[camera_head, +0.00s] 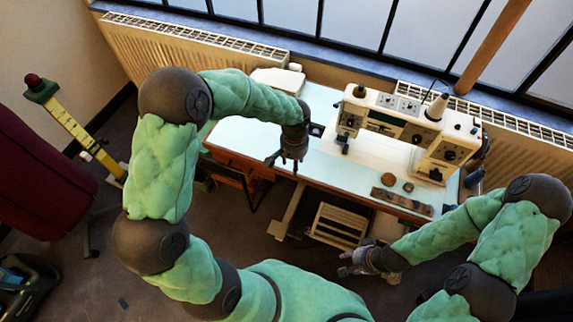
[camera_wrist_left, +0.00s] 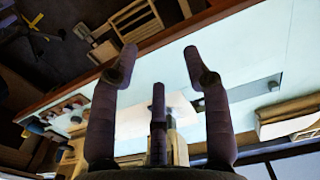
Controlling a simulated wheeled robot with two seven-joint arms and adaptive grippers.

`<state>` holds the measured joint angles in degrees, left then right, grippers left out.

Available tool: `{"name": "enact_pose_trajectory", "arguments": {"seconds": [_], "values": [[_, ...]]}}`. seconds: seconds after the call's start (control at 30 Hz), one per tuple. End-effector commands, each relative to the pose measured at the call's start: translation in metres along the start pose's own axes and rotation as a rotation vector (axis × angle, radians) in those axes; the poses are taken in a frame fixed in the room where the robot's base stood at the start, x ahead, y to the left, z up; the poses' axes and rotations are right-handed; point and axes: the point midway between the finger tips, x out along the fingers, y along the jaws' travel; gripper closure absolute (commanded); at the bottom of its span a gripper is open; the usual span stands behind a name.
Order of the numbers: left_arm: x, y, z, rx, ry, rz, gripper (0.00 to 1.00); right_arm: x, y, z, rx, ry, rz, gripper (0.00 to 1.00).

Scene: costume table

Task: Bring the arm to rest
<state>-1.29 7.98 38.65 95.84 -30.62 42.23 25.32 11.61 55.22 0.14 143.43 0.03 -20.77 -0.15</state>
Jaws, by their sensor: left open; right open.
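My left gripper (camera_head: 287,160) hangs above the front left part of the sewing table (camera_head: 240,133) in the head view. It is open and empty. In the left wrist view its fingers (camera_wrist_left: 160,70) stand apart with the pale tabletop (camera_wrist_left: 250,50) behind them. My right gripper (camera_head: 352,264) is low in front of the table, beside the slatted wooden chair or rack. It is open, and nothing shows in it.
A cream sewing machine (camera_head: 400,125) stands at the table's right. Small round items (camera_head: 389,179) and a dark strip (camera_head: 402,201) lie by its front edge. A pale object (camera_head: 278,79) lies at the back left. Radiators (camera_head: 190,50) line the wall. A maroon form (camera_head: 40,185) stands left.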

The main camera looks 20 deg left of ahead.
Motion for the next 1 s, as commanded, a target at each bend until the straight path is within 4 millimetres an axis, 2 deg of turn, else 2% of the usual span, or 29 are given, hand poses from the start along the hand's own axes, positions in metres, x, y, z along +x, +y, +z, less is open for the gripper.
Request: {"name": "enact_pose_trajectory", "arguments": {"seconds": [0.47, 0.57, 0.67, 0.77, 1.0], "values": [[0.000, 0.001, 0.000, 0.002, 0.000, 0.000, 0.52, 0.000, 0.000, 0.000, 0.000, 0.000, 0.000, 0.57], [0.005, 0.004, 0.003, 0.005, -0.005, 0.012, 0.52, 0.000, 0.000, 0.000, 0.000, 0.000, 0.000, 0.57], [0.023, 0.013, 0.012, 0.011, -0.020, 0.053, 0.52, 0.000, 0.000, 0.000, 0.000, 0.000, 0.000, 0.57], [0.051, 0.030, 0.026, 0.014, -0.034, 0.125, 0.52, 0.000, 0.000, 0.000, 0.000, 0.000, 0.000, 0.57], [0.118, 0.068, 0.075, -0.032, -0.045, 0.292, 0.52, 0.000, 0.000, 0.000, 0.000, 0.000, 0.000, 0.57]]}}
